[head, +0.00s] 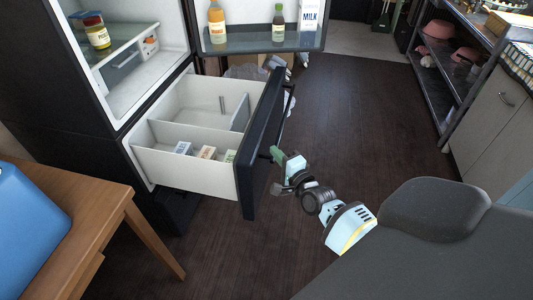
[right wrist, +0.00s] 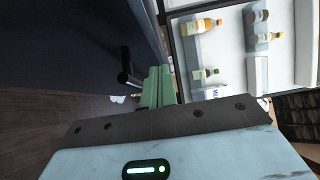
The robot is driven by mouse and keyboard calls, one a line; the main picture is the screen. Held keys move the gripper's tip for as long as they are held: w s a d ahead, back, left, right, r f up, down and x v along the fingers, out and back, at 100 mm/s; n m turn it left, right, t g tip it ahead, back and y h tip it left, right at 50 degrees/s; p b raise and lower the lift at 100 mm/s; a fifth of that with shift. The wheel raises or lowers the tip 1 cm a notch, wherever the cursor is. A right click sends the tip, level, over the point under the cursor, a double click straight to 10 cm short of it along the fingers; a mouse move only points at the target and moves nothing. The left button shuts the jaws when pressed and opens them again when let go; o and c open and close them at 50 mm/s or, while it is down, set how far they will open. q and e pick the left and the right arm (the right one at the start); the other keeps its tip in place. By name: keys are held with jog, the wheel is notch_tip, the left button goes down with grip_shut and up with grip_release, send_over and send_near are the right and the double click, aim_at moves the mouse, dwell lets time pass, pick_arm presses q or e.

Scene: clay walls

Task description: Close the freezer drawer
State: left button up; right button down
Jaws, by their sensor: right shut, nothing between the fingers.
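The freezer drawer (head: 186,158) stands pulled out below the open fridge in the head view. It is white inside with dividers, and its tall dark front panel (head: 262,140) faces right. Several small boxes (head: 207,153) lie in its near compartment. A dark bar handle (head: 289,98) runs along the front; part of it also shows in the right wrist view (right wrist: 126,66). My right gripper (head: 275,153) is shut and empty, its green fingers beside the front panel near the handle's near end. I cannot tell whether they touch. My left gripper is out of view.
The fridge door (head: 265,40) hangs open above the drawer, with bottles and a milk carton on its shelf. A wooden table (head: 80,230) with a blue object stands at the left. A shelf rack (head: 440,80) stands at the right. The dark floor (head: 370,120) between is clear.

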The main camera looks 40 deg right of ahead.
aim_at(259, 145)
jog(key=shift+w+a, duration=1.1)
jog(key=shift+w, duration=0.05)
jog(key=shift+a, duration=0.15)
